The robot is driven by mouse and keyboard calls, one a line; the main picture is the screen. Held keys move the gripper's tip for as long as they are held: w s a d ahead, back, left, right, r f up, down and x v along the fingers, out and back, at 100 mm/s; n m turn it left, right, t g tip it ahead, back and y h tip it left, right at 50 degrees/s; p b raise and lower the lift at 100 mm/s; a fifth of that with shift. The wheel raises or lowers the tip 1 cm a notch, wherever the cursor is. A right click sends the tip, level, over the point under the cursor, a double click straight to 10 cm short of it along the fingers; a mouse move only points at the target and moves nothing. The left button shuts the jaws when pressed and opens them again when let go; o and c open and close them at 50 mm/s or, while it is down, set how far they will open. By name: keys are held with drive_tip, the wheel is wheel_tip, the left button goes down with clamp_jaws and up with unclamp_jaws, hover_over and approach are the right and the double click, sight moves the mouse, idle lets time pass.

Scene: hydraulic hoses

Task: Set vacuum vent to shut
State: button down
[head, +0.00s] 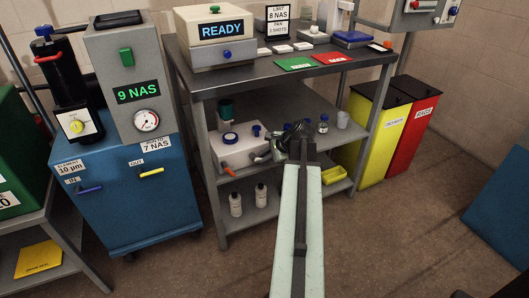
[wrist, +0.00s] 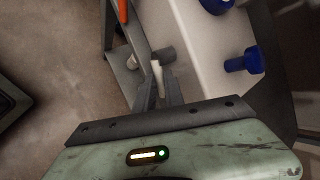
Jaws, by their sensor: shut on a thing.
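The vacuum unit is a pale box (head: 240,150) on the middle shelf of the steel bench. A small pale vent lever (wrist: 156,70) sticks out beside a grey cylindrical fitting (wrist: 164,54) at the box's edge. My gripper (wrist: 158,91) is shut on this lever, one dark finger on each side. In the head view, my gripper (head: 276,149) is at the right end of the box, and the arm hides part of that area. No vent marking is readable.
A blue knob (wrist: 245,62) stands close to the right of my fingers. Bottles (head: 322,124) and a beaker (head: 343,119) stand right of the arm on the shelf. Bench legs (head: 210,170) frame the shelf; open floor lies in front.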

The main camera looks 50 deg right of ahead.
drive_tip(key=shift+w+a+r+n+g+h+p, duration=0.1)
drive_tip(key=shift+a+r+n+g+h+p, duration=0.2)
drive_tip(key=shift+h+p, duration=0.3)
drive_tip(key=shift+a+r+n+g+h+p, duration=0.1)
drive_tip(key=shift+r+n+g+h+p, duration=0.2)
drive_tip(key=shift+h, duration=0.5)
drive_tip(key=shift+f, duration=0.1)
drive_tip(key=c, duration=1.7)
unclamp_jaws()
drive_tip(key=p+v, duration=0.6)
drive_tip(key=v, duration=0.1)
drive_tip(key=shift+a+r+p, duration=0.15)
drive_tip(key=shift+r+p, duration=0.25)
drive_tip(key=shift+r, duration=0.05)
